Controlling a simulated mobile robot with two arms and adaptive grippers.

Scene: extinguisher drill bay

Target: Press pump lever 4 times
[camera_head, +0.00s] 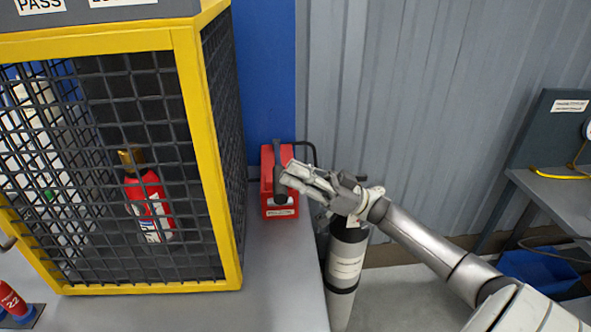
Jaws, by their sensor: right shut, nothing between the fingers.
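The red pump box (280,212) stands on the grey bench, right of the yellow cage, with a white label on its front. Its dark pump lever (279,168) stands out in front of the box and ends in a black grip low down. My right gripper (289,179) reaches in from the right with its fingers shut and empty. Its fingertips are at the lever's lower part; I cannot tell whether they touch it. The fingers hide part of the box's right side. My left gripper is not in view.
A yellow-framed mesh cage (207,150) with a red extinguisher (150,205) inside stands close on the left. A grey-white cylinder (345,265) stands below my right wrist. A side table (560,200) is at the right. The bench front (283,290) is clear.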

